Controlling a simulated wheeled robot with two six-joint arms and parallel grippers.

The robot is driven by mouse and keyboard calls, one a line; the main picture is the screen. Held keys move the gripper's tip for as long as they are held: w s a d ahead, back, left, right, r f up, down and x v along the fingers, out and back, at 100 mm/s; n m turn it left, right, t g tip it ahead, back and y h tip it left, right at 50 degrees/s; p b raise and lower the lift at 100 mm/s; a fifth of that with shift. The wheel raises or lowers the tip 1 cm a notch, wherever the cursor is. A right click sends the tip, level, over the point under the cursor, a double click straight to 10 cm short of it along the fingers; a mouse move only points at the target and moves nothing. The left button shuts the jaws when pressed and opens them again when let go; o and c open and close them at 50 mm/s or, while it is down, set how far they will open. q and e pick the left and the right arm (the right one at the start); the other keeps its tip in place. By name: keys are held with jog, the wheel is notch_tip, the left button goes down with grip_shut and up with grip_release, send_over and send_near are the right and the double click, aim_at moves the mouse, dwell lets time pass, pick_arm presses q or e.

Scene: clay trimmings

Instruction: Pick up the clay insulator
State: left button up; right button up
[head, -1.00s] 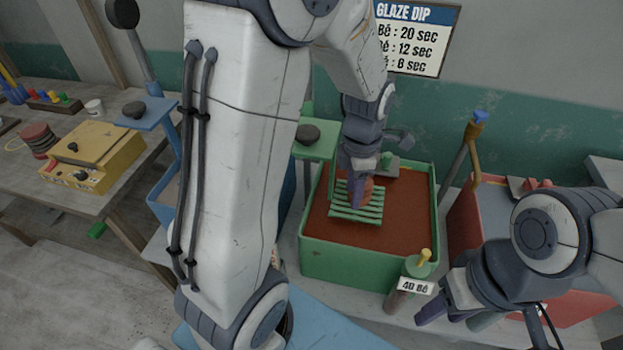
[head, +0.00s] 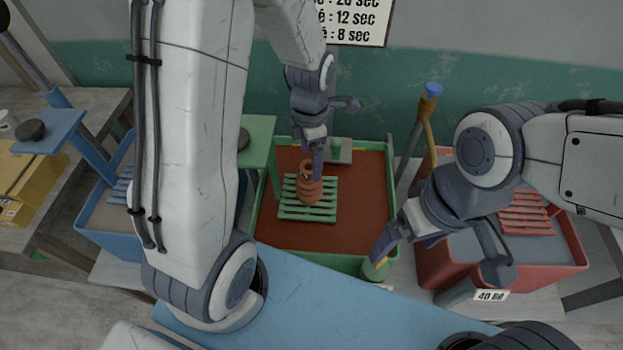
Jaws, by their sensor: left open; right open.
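The clay insulator (head: 309,192) is a reddish-brown ribbed piece. It stands on a green slatted rack (head: 292,210) in the green tub of brown glaze (head: 350,225). My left gripper (head: 317,160) is open above and at the insulator's upper right side in the picture, with a purple finger overlapping its top. Whether that finger touches it I cannot tell. My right gripper (head: 440,258) is open and empty, in front of the gap between the green and red tubs.
A red tub (head: 435,262) with a red rack (head: 527,215) stands at the right, partly behind my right arm. A blue tub (head: 105,230) stands at the left. A yellow box (head: 20,190) sits on a wooden table. A green jar (head: 376,269) stands before the green tub.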

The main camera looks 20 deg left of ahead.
aim_at(309, 167)
pick_arm(q)
jog(key=shift+a+f, duration=0.25)
jog(key=shift+f, duration=0.45)
jog(key=shift+f+p, duration=0.3)
jog(key=shift+f, duration=0.05)
jog(key=f+p, duration=0.1)
jog(key=f, duration=0.2)
jog(key=shift+s+f, duration=0.15)
jog(key=shift+s, duration=0.05)
jog(key=shift+d+f, duration=0.1)
jog(key=shift+f, duration=0.45)
grip_shut()
